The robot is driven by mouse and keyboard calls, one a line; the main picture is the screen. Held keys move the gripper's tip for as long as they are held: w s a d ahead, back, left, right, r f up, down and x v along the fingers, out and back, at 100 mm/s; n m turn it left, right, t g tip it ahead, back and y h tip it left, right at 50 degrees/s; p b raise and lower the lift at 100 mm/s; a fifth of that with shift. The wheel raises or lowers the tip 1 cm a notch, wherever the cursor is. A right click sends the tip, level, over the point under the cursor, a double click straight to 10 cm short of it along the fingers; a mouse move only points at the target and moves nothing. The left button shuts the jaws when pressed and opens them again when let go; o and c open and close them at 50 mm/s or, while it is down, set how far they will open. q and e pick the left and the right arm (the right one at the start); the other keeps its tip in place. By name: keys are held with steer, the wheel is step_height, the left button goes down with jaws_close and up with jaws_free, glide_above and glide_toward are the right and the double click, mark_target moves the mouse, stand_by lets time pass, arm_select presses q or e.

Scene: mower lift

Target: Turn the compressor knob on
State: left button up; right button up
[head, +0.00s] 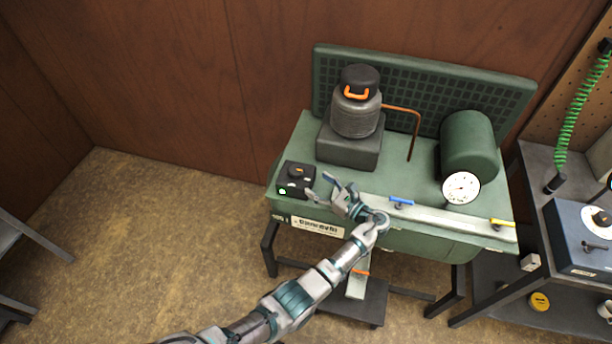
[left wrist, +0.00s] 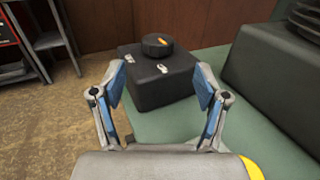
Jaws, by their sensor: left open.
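The compressor (head: 400,245) is a green bench unit with a motor, a tank and a gauge on top. A small black control box (head: 290,188) sits at its left front corner, with a green light on its front. The round black compressor knob (left wrist: 157,45) is on top of the box, with an orange mark; it also shows in the head view (head: 296,171). My left gripper (head: 325,190) is open and empty beside the box. In the left wrist view its two fingers (left wrist: 160,88) frame the box (left wrist: 158,78), with the knob beyond the fingertips. My right gripper is not in view.
The grey motor with an orange handle (head: 355,115) stands behind the box. A white gauge (head: 461,188) and blue (head: 401,201) and yellow (head: 502,222) valve handles are to the right. A dark workbench (head: 545,200) stands at right.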

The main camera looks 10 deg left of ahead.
arm_select(q)
steer(key=v, duration=0.3)
steer(key=shift+w+d, duration=0.1)
steer(key=shift+s+d, duration=0.25)
steer(key=shift+d, duration=0.15)
steer(key=shift+f, duration=0.1)
